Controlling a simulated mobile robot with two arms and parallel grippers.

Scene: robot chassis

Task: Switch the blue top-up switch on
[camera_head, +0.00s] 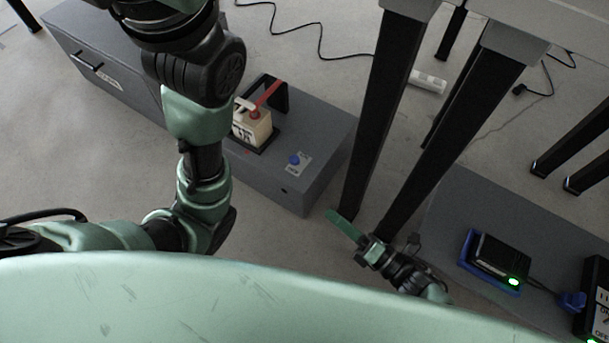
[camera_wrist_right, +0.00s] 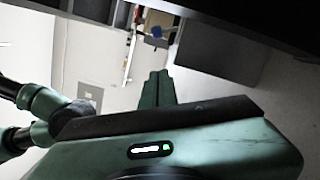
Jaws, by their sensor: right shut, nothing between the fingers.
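The blue switch (camera_head: 294,160) is a small blue knob on a light label, on top of the grey chassis box (camera_head: 315,180) near its right end. I cannot tell its on or off position. A small blue part (camera_wrist_right: 157,31) in the right wrist view looks like the same switch. My right gripper (camera_head: 334,216) is shut and empty, low and to the right of the box, apart from the switch. Its closed green fingers show in the right wrist view (camera_wrist_right: 157,78). My left arm passes over the left side, and its gripper is out of view.
A cream block with a red lever (camera_head: 252,127) stands on the box left of the switch. Dark posts (camera_head: 385,110) rise between the box and a second grey surface (camera_head: 445,225). That surface bears a black device in a blue tray (camera_head: 470,262). A cable (camera_head: 315,40) lies on the floor.

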